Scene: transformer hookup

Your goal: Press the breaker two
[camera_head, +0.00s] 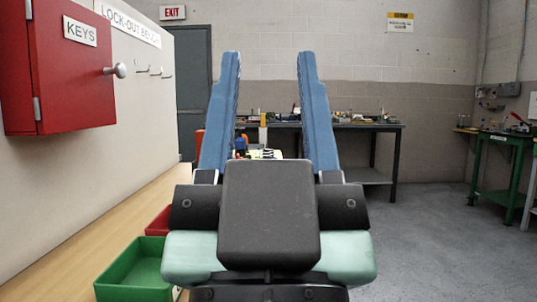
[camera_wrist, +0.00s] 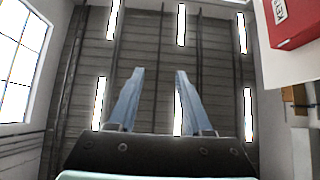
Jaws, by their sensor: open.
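My gripper (camera_head: 268,95) is open and empty in the head view, with its two blue fingers pointing up and wide apart. It covers the middle of that view. In the wrist view my gripper (camera_wrist: 158,78) also shows open, with only ceiling and lights behind the fingers. I cannot make out any breaker in either view.
A red KEYS cabinet (camera_head: 72,70) hangs on the left wall above a wooden bench (camera_head: 65,240). A green bin (camera_head: 135,272) and a red bin (camera_head: 158,222) sit there. A dark workbench (camera_head: 375,127) stands at the back; a green table (camera_head: 500,160) is right. Floor (camera_head: 425,235) is clear right of centre.

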